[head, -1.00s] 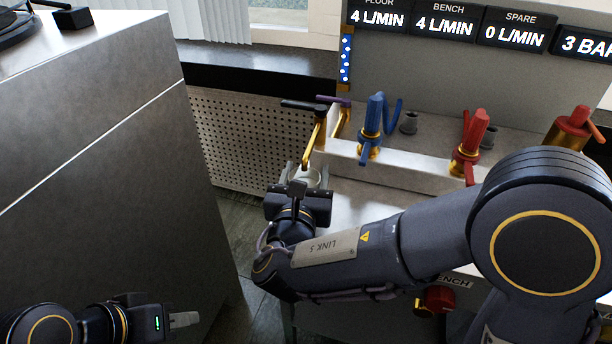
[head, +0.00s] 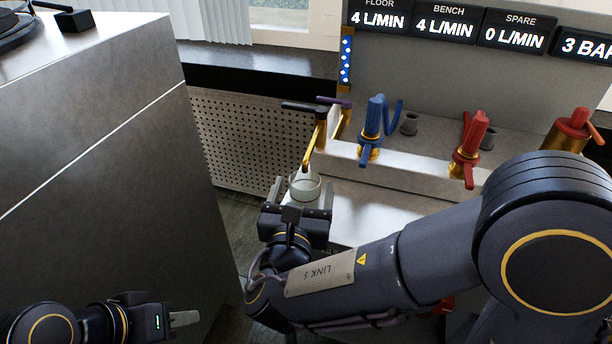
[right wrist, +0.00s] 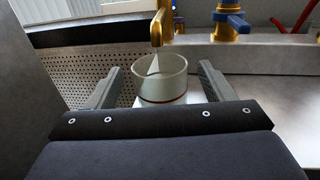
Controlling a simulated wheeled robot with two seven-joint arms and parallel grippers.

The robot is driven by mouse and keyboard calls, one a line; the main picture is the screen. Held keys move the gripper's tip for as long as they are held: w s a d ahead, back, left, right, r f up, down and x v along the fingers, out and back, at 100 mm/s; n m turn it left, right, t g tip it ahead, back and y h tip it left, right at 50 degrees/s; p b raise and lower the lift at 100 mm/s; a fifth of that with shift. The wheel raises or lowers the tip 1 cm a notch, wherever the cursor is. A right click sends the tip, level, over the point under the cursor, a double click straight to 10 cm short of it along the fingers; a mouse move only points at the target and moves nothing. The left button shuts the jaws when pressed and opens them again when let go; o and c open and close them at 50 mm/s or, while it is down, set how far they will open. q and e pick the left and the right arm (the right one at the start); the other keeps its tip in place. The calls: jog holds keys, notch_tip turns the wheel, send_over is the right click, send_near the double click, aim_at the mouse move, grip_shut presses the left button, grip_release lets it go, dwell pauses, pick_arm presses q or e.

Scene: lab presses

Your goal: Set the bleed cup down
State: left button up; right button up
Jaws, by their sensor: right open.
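The bleed cup (head: 305,187) is a pale, clear-walled round cup, upright under a brass spout (head: 311,150) at the left end of the bench. In the right wrist view the cup (right wrist: 162,82) stands on a pale surface, with the spout tip over its rim. My right gripper (head: 303,193) is open, one finger on each side of the cup, with gaps showing in the right wrist view (right wrist: 160,72). My left gripper (head: 184,319) is low at the left, far from the cup; its finger gap cannot be made out.
Blue-handled (head: 371,130) and red-handled (head: 470,150) valves stand on the bench ledge right of the spout. A dark-handled tap lever (head: 303,107) sits above the spout. A grey cabinet (head: 100,160) fills the left. The bench top (head: 375,212) right of the cup is clear.

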jog(key=s+a, duration=0.1)
jog(key=s, duration=0.7)
jog(key=shift+p, duration=0.35)
jog(key=shift+a, duration=0.1)
